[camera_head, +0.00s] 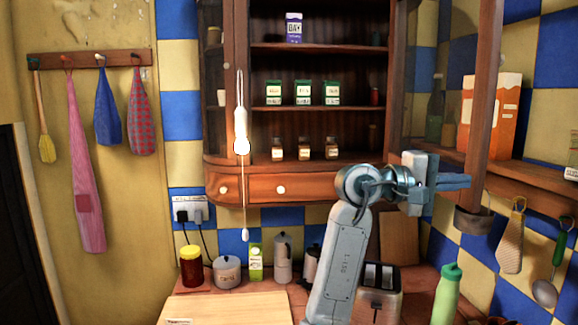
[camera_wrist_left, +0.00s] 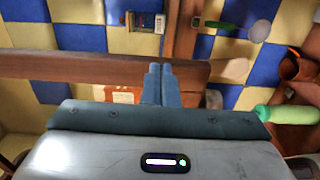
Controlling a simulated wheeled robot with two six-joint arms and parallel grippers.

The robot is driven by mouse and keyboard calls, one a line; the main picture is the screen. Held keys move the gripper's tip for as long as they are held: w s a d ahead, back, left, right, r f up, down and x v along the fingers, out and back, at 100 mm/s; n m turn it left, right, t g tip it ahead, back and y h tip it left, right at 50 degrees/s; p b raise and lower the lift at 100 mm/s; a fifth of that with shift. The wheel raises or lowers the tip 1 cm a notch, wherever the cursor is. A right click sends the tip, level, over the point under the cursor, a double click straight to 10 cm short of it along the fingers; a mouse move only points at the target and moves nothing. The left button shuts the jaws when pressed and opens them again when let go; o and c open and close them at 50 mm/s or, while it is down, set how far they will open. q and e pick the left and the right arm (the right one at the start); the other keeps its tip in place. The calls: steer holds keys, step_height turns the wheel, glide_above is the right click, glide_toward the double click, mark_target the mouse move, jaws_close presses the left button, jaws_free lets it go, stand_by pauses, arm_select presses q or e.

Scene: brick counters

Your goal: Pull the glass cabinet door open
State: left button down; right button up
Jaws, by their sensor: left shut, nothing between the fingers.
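The wooden cabinet (camera_head: 310,188) stands on the tiled wall, its shelves in plain view. Its glass door appears swung out to the right, with the upright frame piece (camera_head: 485,90) well away from the cabinet; bottles and a box show between them. A long wooden bar, seemingly this door frame (camera_wrist_left: 75,67), crosses the left wrist view. My left gripper (camera_head: 456,182) is shut and empty beside the frame's lower end. Its fingers (camera_wrist_left: 160,82) overlap the bar in the left wrist view; I cannot tell whether they touch. My right gripper is out of view.
A shelf with an orange box (camera_head: 491,112) is at the right, utensils hanging below it. A toaster (camera_head: 380,282), green bottle (camera_head: 447,292), jars and a board (camera_head: 228,306) stand on the counter. A white object (camera_head: 241,130) hangs on a cord before the cabinet.

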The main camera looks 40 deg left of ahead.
arm_select(q)
steer(key=x, duration=0.3)
steer(key=shift+s+d, duration=0.15)
steer(key=shift+s, duration=0.05)
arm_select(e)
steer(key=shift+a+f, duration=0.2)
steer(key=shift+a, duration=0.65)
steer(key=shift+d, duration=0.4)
